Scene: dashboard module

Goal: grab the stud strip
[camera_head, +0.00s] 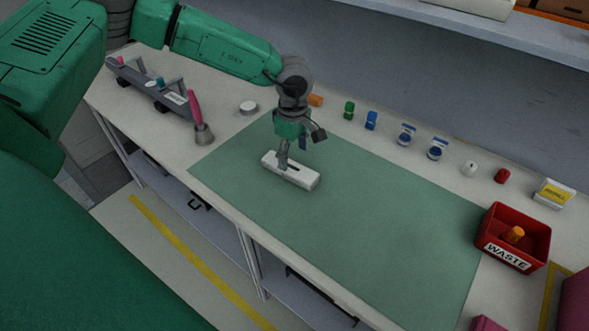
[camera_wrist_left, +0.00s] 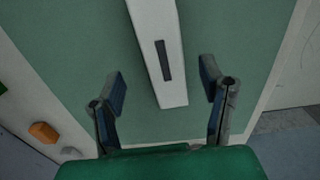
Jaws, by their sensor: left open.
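A white bar (camera_head: 303,177) lies on the green mat (camera_head: 370,220), with a dark narrow strip (camera_head: 293,167) on its top; I cannot tell whether the stud strip is the bar or this dark piece. In the left wrist view the white bar (camera_wrist_left: 172,93) runs from the top edge to the middle, with the dark strip (camera_wrist_left: 163,60) along it. My left gripper (camera_head: 293,152) is above the bar, pointing down. In the wrist view its blue-padded fingers (camera_wrist_left: 163,85) are apart, one on each side of the bar's near end, with gaps. My right gripper is not in view.
A red WASTE bin (camera_head: 500,252) holding an orange piece (camera_head: 515,234) stands at the right. Several small coloured parts line the back, including a green one (camera_head: 349,110) and a blue one (camera_head: 371,120). A grey tool rack (camera_head: 150,92) stands at the left. The mat's right half is clear.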

